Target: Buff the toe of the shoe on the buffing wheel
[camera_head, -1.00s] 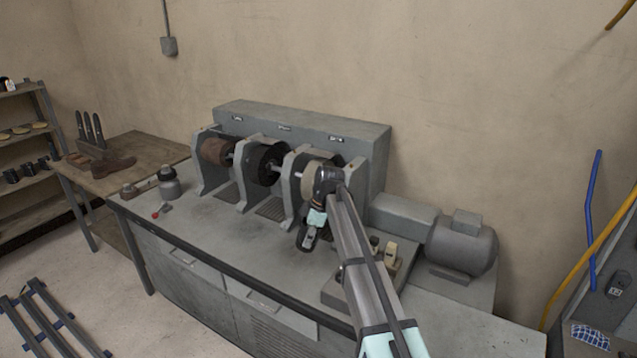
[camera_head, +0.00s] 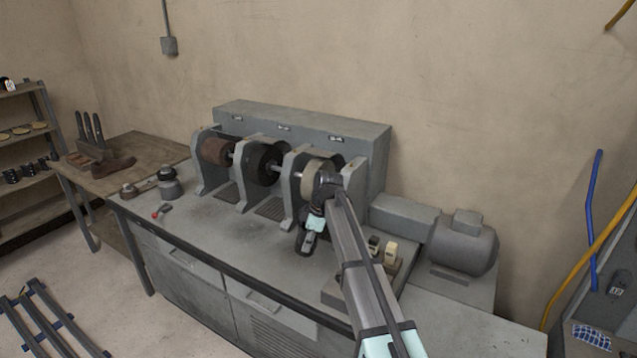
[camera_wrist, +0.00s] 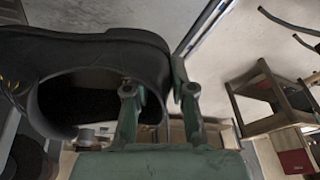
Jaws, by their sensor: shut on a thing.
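The buffing machine has three wheels in grey housings: a brown one (camera_head: 217,150), a black one (camera_head: 264,164) and a pale one (camera_head: 317,180) at the right. My gripper (camera_head: 309,243) is low in front of the pale wheel's housing. In the wrist view my gripper (camera_wrist: 160,92) is shut on the wall of a black shoe (camera_wrist: 110,47) near its opening. The opening faces the camera, and the rest of the shoe runs off to the left. The toe is out of view. In the head view the shoe is a small dark shape, mostly hidden by my gripper.
A grey motor (camera_head: 462,245) sits right of the wheels. A block with pale switches (camera_head: 391,252) is beside my arm. Small pots (camera_head: 168,186) and a red-knobbed lever (camera_head: 157,211) are at the bench's left end.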

